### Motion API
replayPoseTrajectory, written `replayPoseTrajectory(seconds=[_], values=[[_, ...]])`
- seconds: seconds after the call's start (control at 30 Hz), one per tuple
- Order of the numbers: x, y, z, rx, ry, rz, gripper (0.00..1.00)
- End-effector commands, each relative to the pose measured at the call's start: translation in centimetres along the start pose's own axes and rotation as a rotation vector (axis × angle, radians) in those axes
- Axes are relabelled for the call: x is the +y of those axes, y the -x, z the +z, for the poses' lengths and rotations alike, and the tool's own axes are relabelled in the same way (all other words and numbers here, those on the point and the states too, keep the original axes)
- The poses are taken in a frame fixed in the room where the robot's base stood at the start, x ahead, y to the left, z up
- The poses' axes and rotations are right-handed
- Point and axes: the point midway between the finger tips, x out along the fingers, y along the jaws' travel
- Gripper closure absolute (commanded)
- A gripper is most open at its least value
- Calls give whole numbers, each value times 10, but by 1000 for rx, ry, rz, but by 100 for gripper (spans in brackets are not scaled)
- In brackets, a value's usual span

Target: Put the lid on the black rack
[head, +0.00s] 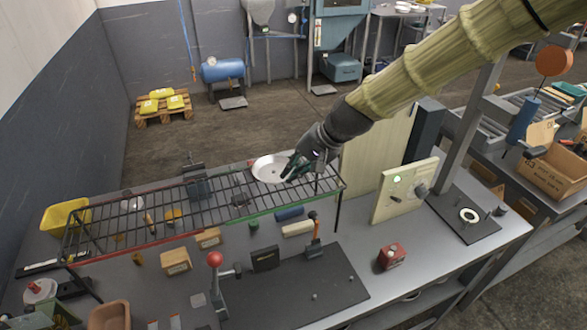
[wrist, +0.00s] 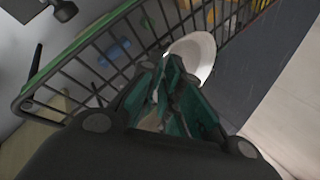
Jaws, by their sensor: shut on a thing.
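The lid (head: 268,163) is a round, pale silver disc at the right-hand end of the black rack (head: 128,222). My gripper (head: 291,170) comes in from the upper right and is shut on the lid at its right side. In the wrist view the lid (wrist: 203,50) shows just beyond the green fingers (wrist: 172,72), which hide part of it. The rack's black wire bars and green edge (wrist: 62,62) run behind it there. The lid is over or at the rack's bars; I cannot tell whether it touches them.
The rack stands on a grey workbench (head: 440,262). Under and in front of it are small blocks, a red-knobbed lever (head: 215,259) and an orange-handled tool (head: 314,232). A pale upright panel (head: 404,190) stands to the right. The rack's left and middle bars look mostly free.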

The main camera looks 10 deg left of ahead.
Motion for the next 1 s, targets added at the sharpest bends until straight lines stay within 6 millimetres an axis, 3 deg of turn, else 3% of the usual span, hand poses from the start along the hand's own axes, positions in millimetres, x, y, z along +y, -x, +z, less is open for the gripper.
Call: replayPoseTrajectory(seconds=[0.03,0.1,0.2,0.63,1.0], values=[[0,-1,0,0,0,0,100],[0,0,0,0,0,0,83],[0,0,0,0,0,0,69],[0,8,0,1,0,-1,69],[0,68,-1,3,1,-1,69]])
